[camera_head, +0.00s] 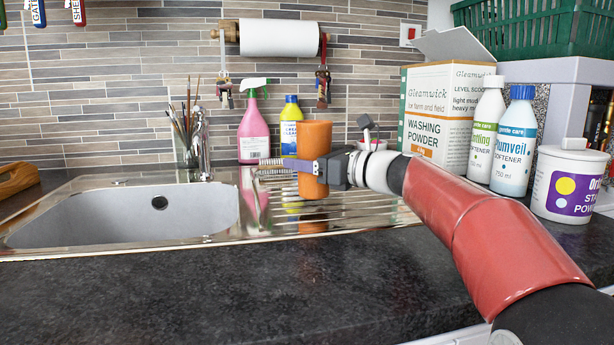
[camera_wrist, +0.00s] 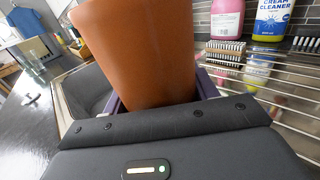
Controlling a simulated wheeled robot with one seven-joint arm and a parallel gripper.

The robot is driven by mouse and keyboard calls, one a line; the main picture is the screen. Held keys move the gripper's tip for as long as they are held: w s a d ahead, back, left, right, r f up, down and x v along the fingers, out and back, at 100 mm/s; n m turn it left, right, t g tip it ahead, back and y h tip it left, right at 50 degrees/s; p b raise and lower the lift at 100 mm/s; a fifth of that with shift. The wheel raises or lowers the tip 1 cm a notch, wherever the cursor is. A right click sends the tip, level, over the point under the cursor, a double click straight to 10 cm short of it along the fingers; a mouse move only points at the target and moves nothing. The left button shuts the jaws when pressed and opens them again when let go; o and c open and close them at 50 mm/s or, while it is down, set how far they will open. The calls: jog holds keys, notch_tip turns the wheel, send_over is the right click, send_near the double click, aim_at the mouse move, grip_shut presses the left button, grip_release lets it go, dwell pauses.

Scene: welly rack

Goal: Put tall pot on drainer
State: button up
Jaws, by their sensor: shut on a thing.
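The tall pot (camera_head: 314,152) is an orange-brown cylinder, upright, over the ribbed metal drainer (camera_head: 350,212). My gripper (camera_head: 314,166) reaches in from the right and is shut on the pot, with a purple finger showing across its side. The pot fills the upper middle of the wrist view (camera_wrist: 140,50), between the purple fingers. Its reflection shows in the drainer below it. I cannot tell for sure whether its base touches the drainer, though a small gap seems to show. The ribs also show at the right of the wrist view (camera_wrist: 285,100).
The sink basin (camera_head: 130,215) lies left of the drainer. Behind stand a pink spray bottle (camera_head: 253,135), a yellow cleaner bottle (camera_head: 291,125) and a brush (camera_head: 272,166). A washing powder box (camera_head: 440,105), softener bottles (camera_head: 514,145) and a white tub (camera_head: 568,185) stand at right.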

jog(key=shift+f, duration=1.1)
jog(key=shift+f, duration=0.1)
jog(key=o, duration=1.1)
jog(key=b+v, duration=0.1)
jog(key=v, duration=1.1)
